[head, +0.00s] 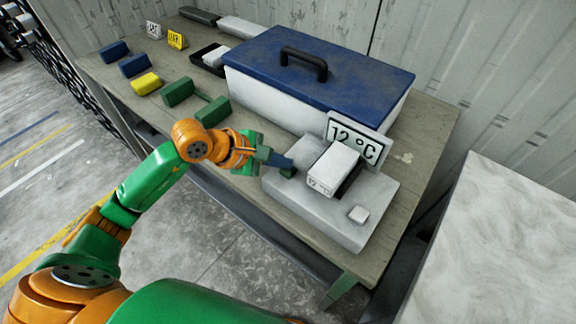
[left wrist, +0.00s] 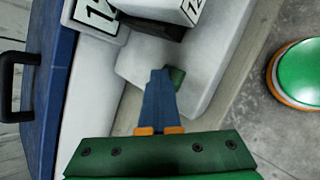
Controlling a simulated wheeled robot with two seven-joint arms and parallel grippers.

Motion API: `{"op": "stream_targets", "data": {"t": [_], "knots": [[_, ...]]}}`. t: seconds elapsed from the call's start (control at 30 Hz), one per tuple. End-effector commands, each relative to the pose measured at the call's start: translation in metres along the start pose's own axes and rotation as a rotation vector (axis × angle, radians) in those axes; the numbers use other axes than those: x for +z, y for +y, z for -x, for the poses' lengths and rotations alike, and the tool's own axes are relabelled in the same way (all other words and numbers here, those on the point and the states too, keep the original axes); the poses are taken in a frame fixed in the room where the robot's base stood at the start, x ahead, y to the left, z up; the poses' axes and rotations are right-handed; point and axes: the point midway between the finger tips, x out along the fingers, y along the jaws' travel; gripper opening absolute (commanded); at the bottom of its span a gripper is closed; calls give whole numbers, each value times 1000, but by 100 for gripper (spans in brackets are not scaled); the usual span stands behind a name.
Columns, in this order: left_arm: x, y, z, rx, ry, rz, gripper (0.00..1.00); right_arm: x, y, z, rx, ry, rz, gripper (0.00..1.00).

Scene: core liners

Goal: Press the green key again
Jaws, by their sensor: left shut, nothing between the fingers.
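The green key (head: 287,172) is a small dark green block at the left end of a pale grey device (head: 345,232). In the left wrist view the key (left wrist: 177,76) shows just beside the fingertips and is partly covered by them. My left gripper (head: 289,163) is shut and empty, its blue fingers pointing at the key. In the left wrist view the fingertips (left wrist: 160,72) overlap the key's edge; I cannot tell whether they touch it. A white block (head: 333,168) and a small white key (head: 358,214) are also on the device. My right gripper is not in view.
A white cooler with a blue lid (head: 350,75) stands behind the device, with a "12 °C" sign (head: 355,138) between. Blue, yellow and green blocks (head: 178,92) lie at the table's left. A pale surface (head: 500,250) is at right.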

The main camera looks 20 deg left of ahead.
Motion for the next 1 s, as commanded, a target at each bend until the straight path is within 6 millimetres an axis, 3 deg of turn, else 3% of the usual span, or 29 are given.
{"op": "stream_targets", "data": {"t": [0.63, 1.0], "knots": [[10, 10, 14, 0, 0, -1, 0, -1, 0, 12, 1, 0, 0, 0], [29, 29, 39, 1, 0, -2, 0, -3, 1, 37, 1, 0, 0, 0]]}}
